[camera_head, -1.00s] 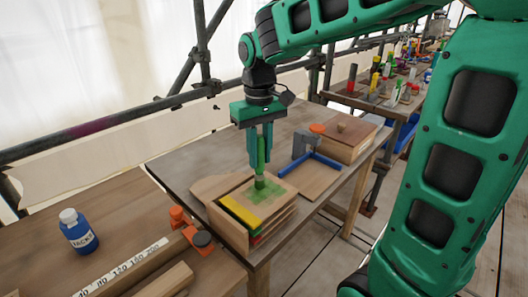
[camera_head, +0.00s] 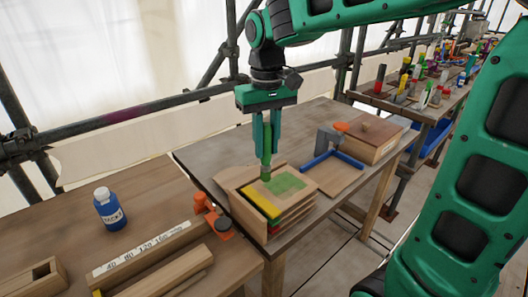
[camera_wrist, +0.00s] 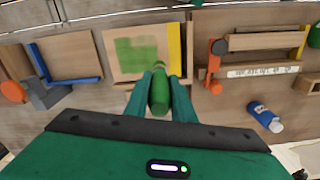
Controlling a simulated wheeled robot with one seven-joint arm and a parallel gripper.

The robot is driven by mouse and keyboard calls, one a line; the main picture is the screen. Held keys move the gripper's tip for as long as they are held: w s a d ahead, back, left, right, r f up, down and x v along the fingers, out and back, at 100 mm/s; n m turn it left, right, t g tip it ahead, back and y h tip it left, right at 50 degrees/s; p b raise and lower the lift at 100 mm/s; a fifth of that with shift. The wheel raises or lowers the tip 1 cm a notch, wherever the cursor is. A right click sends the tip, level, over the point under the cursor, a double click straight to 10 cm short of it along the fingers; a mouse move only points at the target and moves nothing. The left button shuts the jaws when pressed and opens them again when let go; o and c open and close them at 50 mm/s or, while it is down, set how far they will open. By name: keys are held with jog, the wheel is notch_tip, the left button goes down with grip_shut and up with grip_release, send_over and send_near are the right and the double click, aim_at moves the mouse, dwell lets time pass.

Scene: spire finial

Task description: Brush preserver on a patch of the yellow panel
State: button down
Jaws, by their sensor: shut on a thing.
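My gripper (camera_head: 266,143) is shut on a green brush (camera_head: 266,163) and holds it upright, pointing down. The brush tip is at the back left edge of a green patch (camera_head: 287,185) on the pale wood top panel (camera_head: 304,190). I cannot tell whether the tip touches the panel. A yellow stripe (camera_head: 261,203) runs along the panel's left side. The panel tops a stack with other coloured edges. In the wrist view the brush (camera_wrist: 160,95) sits between the fingers, with the patch (camera_wrist: 137,50) to its upper left and the yellow stripe (camera_wrist: 174,48) to its upper right.
A blue bottle with a white cap (camera_head: 109,209) stands on the left bench. Orange and dark clamp parts (camera_head: 212,216) and a marked wooden rail (camera_head: 150,247) lie beside the stack.

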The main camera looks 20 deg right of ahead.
aim_at(266, 124)
jog(key=shift+r, duration=2.25)
